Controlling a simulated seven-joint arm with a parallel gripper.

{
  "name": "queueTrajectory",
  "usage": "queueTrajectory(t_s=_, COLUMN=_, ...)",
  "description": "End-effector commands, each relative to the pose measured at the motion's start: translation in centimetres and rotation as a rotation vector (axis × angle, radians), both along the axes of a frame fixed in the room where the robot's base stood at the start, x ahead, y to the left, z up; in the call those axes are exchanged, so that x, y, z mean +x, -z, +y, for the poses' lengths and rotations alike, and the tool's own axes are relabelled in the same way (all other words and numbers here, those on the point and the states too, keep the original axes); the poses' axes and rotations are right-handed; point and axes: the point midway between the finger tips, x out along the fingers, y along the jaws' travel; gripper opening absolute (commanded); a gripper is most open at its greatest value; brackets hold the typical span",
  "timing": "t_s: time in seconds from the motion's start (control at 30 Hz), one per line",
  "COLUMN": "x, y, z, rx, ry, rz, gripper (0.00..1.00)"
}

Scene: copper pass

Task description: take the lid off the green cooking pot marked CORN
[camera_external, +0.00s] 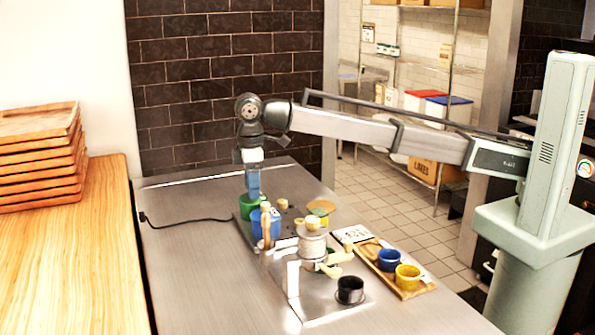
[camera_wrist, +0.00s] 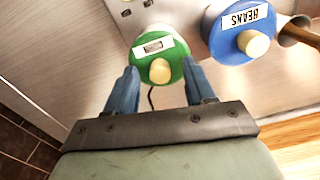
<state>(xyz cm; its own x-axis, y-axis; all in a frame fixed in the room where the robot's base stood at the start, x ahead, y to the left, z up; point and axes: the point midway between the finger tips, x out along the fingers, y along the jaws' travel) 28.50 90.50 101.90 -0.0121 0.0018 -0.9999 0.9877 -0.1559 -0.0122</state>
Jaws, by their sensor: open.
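The green pot (camera_external: 249,207) stands at the far end of the cooking group on the steel counter. Its green lid (camera_wrist: 147,54) with a pale round knob (camera_wrist: 160,71) and a white label shows in the wrist view; the label is too small to read surely. My gripper (camera_external: 253,196) points down over the green pot. In the wrist view my gripper (camera_wrist: 160,75) is open, with one blue finger on each side of the lid and knob. The fingers look apart from the knob. Contact with the lid's rim cannot be told.
A blue pot (camera_wrist: 237,36) marked BEANS stands close beside the green one. A steel pot (camera_external: 312,249), black cup (camera_external: 350,291), blue cup (camera_external: 391,261) and yellow cup (camera_external: 407,279) stand nearer. Wooden trays (camera_external: 40,155) are stacked at left. The counter's left side is clear except for a cable.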

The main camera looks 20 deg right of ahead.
Motion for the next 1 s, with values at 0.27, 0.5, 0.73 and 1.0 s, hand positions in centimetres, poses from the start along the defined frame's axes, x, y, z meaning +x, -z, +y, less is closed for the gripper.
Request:
queueTrajectory(t_s=0.27, x=-0.01, y=-0.06, z=0.02, rx=0.000, ry=0.000, rz=0.000, gripper=0.40)
queueTrajectory(t_s=0.5, x=0.00, y=-0.07, z=0.02, rx=0.000, ry=0.000, rz=0.000, gripper=0.17)
queueTrajectory(t_s=0.73, x=0.00, y=-0.08, z=0.02, rx=0.000, ry=0.000, rz=0.000, gripper=0.00)
queueTrajectory(t_s=1.0, x=0.01, y=-0.16, z=0.03, rx=0.001, ry=0.000, rz=0.000, gripper=0.00)
